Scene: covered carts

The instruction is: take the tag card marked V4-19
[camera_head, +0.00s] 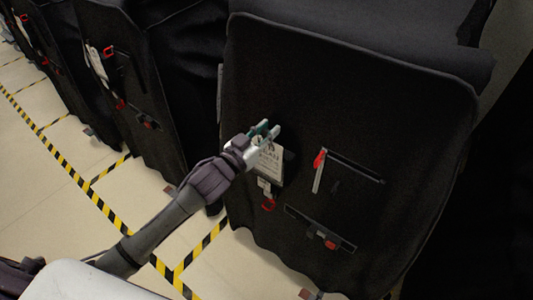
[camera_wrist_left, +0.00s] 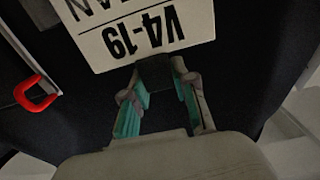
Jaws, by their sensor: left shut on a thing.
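The white tag card marked V4-19 (camera_wrist_left: 150,32) appears upside down at the top of the left wrist view. In the head view the card (camera_head: 269,162) hangs against the front of a black covered cart (camera_head: 390,130). My left gripper (camera_head: 266,131) is at the card's upper edge. In the left wrist view its greenish fingers (camera_wrist_left: 156,78) are shut on a dark tab at the card's edge. I cannot tell whether the card still touches the cover. My right gripper is not in view.
A red hook (camera_wrist_left: 36,92) shows beside the card in the left wrist view. The cover has a slot pocket with a red-topped strip (camera_head: 318,170) and a lower pocket (camera_head: 320,229). More covered carts (camera_head: 120,60) stand left. Yellow-black tape (camera_head: 75,178) marks the open floor.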

